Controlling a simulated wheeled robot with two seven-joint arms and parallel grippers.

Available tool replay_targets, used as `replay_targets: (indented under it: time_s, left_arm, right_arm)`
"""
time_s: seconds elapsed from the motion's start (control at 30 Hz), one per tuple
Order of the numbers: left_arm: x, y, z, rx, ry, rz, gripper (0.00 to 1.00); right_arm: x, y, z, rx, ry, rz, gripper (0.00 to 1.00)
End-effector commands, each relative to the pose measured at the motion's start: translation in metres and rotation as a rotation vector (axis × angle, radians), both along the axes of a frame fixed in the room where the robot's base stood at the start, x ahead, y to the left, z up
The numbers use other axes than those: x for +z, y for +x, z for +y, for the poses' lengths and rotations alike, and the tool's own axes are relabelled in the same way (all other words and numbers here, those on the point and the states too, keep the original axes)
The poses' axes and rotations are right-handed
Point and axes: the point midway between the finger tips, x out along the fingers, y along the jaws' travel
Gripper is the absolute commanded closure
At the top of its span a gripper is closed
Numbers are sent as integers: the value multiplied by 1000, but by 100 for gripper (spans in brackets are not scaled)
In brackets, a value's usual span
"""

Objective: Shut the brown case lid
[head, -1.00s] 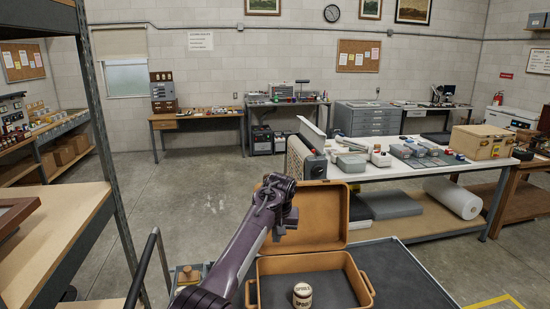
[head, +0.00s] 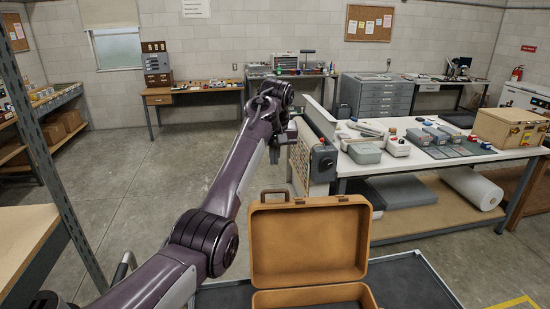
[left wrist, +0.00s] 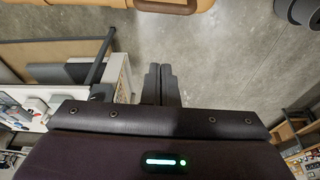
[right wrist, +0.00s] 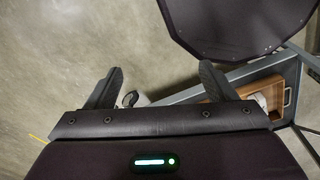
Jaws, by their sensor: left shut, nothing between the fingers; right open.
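The brown case stands on a dark-topped cart with its lid (head: 308,245) raised upright, the handle on the lid's top edge. Only the back of its base (head: 315,299) shows in the head view. My left gripper (head: 275,153) is shut and empty, above and apart from the lid's top left. In the left wrist view its closed fingers (left wrist: 161,86) point over the floor, and the case's edge and handle (left wrist: 168,6) show at the top.
The cart top (head: 405,283) is bare right of the case. A white table (head: 430,165) with grey boxes stands behind to the right. A shelf rack (head: 30,235) stands at the left. Open floor lies between.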

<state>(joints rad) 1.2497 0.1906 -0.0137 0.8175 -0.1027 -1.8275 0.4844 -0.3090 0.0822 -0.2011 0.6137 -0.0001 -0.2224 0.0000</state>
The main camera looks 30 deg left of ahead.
Motion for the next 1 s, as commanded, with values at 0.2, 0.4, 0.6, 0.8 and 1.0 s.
replay_targets:
  time_s: [0.2, 0.4, 0.6, 0.8, 1.0]
  left_arm:
    - [-45, 9, 7, 0, 0, 5, 100]
    - [-78, 17, 11, 0, 0, 2, 100]
    - [-74, 3, 2, -2, 0, -1, 100]
    - [-73, -10, -7, -2, 0, 0, 100]
    - [-72, -16, -10, -1, 0, 0, 100]
  right_arm:
    - [0, 2, -3, 1, -4, -3, 23]
    - [1, 15, -2, 0, -1, -23, 23]
    - [2, 18, 3, -3, 5, -29, 23]
    - [1, 14, 6, -4, 9, -22, 23]
    - [1, 10, 6, -3, 8, -16, 23]
